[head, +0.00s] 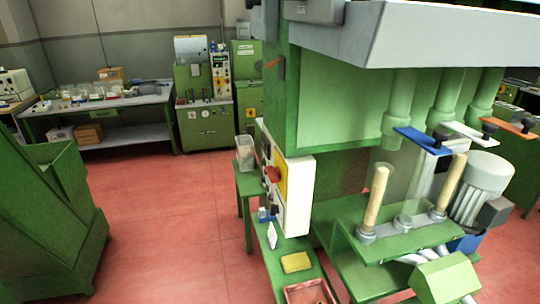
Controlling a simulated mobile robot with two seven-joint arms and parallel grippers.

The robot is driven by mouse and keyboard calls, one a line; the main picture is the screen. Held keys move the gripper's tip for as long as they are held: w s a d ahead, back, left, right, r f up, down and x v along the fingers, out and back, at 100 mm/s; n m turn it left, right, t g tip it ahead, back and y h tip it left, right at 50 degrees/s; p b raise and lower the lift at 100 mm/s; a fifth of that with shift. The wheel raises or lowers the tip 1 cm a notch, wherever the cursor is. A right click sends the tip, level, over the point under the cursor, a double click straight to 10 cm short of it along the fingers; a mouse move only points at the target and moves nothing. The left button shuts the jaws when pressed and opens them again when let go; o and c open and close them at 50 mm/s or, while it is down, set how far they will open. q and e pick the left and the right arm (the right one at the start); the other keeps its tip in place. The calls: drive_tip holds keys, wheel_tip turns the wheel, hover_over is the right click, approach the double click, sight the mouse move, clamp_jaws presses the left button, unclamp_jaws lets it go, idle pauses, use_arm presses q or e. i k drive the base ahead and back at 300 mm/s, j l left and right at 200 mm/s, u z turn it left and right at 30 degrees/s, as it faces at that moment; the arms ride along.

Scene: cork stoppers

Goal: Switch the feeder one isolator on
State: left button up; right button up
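A white control panel (299,190) is fixed to the near left side of the large green machine (335,110). A red handle (272,174) sticks out from it in front of a yellow plate (281,180), seen at a steep angle. It looks like a rotary isolator, but I cannot read a label or tell its position, nor whether it belongs to feeder one. Smaller controls on the panel are too small to make out. Neither of my grippers shows in the head view.
A narrow green bench (289,262) below the panel bears a yellow block and a red tray (312,291). A clear container (245,154) stands behind. Blue (421,140), white and orange slides sit under the feed tubes. Red floor lies open at left, beside a green bin (50,215).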

sight(274, 174)
drive_tip(key=i+j+z, duration=0.35)
drive_tip(key=j, duration=0.2)
drive_tip(key=i+j+z, duration=0.35)
drive_tip(key=j, duration=0.3)
drive_tip(key=i+j+z, duration=0.3)
drive_tip(key=j, duration=0.45)
drive_tip(key=i+j+z, duration=0.2)
drive_tip(key=j+z, duration=0.15)
drive_tip(key=j, duration=0.4)
drive_tip(key=j+z, duration=0.35)
drive_tip(key=j, duration=0.45)
drive_tip(key=j+z, duration=0.35)
drive_tip(key=j, duration=0.5)
